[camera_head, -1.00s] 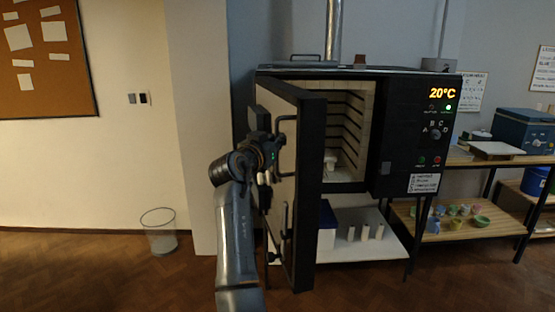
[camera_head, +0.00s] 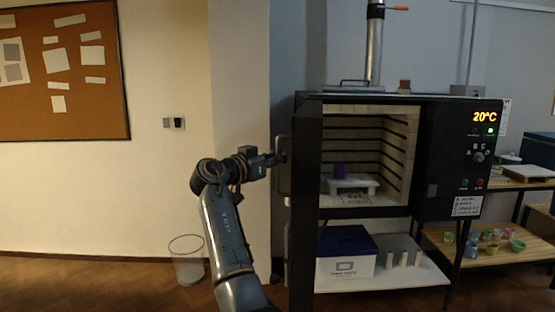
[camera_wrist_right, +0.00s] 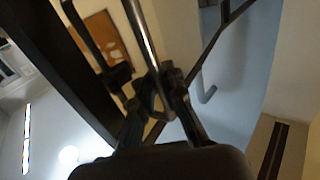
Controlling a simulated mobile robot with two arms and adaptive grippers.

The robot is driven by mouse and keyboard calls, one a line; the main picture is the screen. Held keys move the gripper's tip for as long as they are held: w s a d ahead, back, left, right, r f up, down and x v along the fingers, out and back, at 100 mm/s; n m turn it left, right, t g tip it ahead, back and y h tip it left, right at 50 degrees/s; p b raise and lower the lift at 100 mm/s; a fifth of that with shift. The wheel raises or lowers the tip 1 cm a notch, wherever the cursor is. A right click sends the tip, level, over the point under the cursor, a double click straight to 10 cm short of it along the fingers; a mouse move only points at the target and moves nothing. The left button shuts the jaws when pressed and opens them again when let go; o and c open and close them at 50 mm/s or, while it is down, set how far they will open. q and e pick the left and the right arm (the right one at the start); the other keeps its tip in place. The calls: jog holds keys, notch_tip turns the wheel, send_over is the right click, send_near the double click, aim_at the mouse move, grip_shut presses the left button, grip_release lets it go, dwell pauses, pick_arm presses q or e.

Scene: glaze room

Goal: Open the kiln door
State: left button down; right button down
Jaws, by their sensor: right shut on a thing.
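The kiln (camera_head: 459,150) is a black box with a pale brick chamber (camera_head: 368,140). Its door (camera_head: 305,210) is swung open toward the left and shows nearly edge-on, with the chamber in plain view. My right gripper (camera_head: 277,158) is at the outer side of the door, shut on the door handle (camera_head: 284,178). In the right wrist view, the fingers (camera_wrist_right: 160,98) close around a metal bar (camera_wrist_right: 142,30). My left gripper is in neither view.
A blue-lidded box (camera_head: 345,268) sits under the kiln. A wire bin (camera_head: 187,262) stands on the floor at left.

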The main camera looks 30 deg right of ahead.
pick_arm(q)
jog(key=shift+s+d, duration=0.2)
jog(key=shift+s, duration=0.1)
pick_arm(e)
jog(key=shift+f, duration=0.35)
jog(key=c, duration=1.4)
grip_release()
jog(key=shift+a+r, duration=0.1)
jog(key=shift+a, duration=0.05)
jog(key=shift+s+r, duration=0.1)
jog(key=shift+r, duration=0.05)
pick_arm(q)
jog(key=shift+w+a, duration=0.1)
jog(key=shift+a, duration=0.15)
pick_arm(e)
jog(key=v, duration=1.2)
jog(key=shift+a, duration=0.1)
